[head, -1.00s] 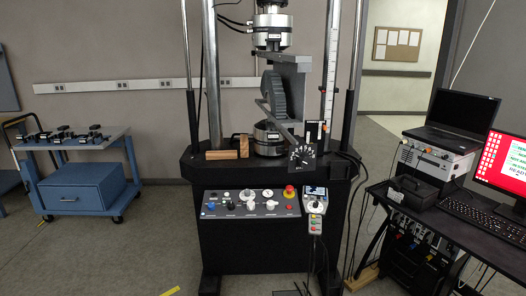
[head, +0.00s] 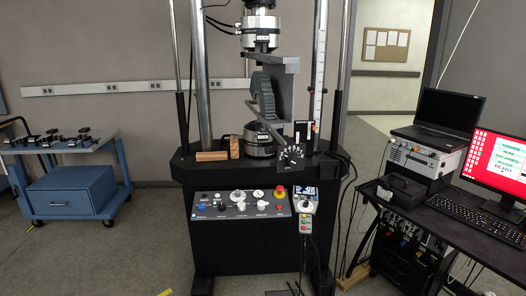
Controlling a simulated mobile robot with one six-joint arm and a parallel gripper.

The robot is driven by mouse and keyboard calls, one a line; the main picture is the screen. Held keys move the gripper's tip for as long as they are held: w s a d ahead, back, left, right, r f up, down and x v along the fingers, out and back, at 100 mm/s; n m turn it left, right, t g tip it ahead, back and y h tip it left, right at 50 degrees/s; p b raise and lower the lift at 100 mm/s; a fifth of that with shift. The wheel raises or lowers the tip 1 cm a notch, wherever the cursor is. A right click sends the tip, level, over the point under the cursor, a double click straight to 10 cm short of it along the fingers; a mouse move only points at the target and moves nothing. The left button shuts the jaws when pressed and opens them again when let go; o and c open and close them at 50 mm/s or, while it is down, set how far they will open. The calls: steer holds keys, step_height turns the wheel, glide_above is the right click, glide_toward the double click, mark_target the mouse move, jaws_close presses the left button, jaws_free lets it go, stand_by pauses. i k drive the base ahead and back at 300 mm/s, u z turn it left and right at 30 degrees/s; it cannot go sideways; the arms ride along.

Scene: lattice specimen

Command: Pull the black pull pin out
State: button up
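I cannot single out the black pull pin; it is too small or hidden at this distance. A tall testing machine (head: 262,176) stands in the middle of the head view. Between its upper grip (head: 260,32) and lower grip (head: 258,141) sits a grey bracket-like fixture (head: 286,93) with a dark ribbed curved part (head: 263,95). A slanted grey bar runs down to a black dial plate (head: 290,157) with white marks. My gripper is not in view.
Wooden blocks (head: 211,156) lie on the machine's bed, above a control panel (head: 241,204) with a red button. A blue cart (head: 69,192) stands left. A desk (head: 440,228) with laptop, keyboard and red-screened monitor stands right. Floor shows between cart and machine.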

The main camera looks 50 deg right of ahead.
mark_target(268, 150)
steer(key=z, duration=0.05)
steer(key=i, duration=1)
steer(key=u, duration=0.05)
